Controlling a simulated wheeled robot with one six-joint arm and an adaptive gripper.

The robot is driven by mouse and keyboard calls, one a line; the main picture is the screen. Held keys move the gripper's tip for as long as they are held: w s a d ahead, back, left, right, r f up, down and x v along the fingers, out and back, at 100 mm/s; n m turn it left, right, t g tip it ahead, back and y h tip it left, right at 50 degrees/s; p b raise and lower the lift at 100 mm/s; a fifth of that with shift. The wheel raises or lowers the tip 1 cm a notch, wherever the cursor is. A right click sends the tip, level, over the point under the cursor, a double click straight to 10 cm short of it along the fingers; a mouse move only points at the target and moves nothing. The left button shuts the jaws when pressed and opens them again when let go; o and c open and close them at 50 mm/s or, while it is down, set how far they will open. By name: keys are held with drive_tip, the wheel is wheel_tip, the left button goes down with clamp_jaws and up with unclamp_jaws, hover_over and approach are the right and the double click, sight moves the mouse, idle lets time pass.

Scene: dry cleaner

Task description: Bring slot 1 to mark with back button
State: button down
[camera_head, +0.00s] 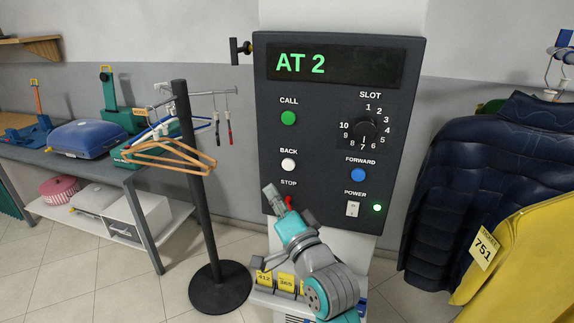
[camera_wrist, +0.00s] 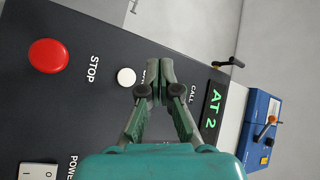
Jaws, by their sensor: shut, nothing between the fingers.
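The dark control panel (camera_head: 330,85) faces me, and its green display (camera_head: 335,64) reads "AT 2". The white BACK button (camera_head: 288,164) is on its left side, below the green CALL button (camera_head: 288,118). In the wrist view the white button (camera_wrist: 126,76) is just left of my fingertips and uncovered. My gripper (camera_head: 270,190) is shut and empty, low in front of the panel's left side; it also shows in the wrist view (camera_wrist: 160,72). I cannot tell the gap to the panel.
The red STOP button (camera_wrist: 48,56) is near BACK, partly hidden by my gripper in the head view. The blue FORWARD button (camera_head: 358,175), slot dial (camera_head: 365,131) and power switch (camera_head: 352,209) are to the right. A hanger stand (camera_head: 187,150) stands left; garments (camera_head: 485,170) hang right.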

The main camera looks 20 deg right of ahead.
drive_tip(key=shift+w+d, duration=0.1)
drive_tip(key=shift+w+d, duration=0.85)
drive_tip(key=shift+w, duration=0.3)
drive_tip(key=shift+w+d, duration=0.8)
drive_tip(key=shift+w, duration=0.35)
drive_tip(key=shift+w+d, duration=0.85)
drive_tip(key=shift+w, duration=0.3)
drive_tip(key=shift+w+d, duration=0.15)
drive_tip(key=shift+w+d, duration=0.15)
drive_tip(key=shift+w, duration=0.05)
drive_tip(key=shift+w+d, duration=0.25)
drive_tip(key=shift+w, duration=0.1)
drive_tip(key=shift+s+a, duration=0.55)
drive_tip(key=shift+s, duration=0.15)
drive_tip(key=shift+s, duration=0.1)
drive_tip(key=shift+s+a, duration=0.75)
drive_tip(key=shift+s, duration=0.25)
drive_tip(key=shift+s+a, duration=0.7)
drive_tip(key=shift+s, duration=0.25)
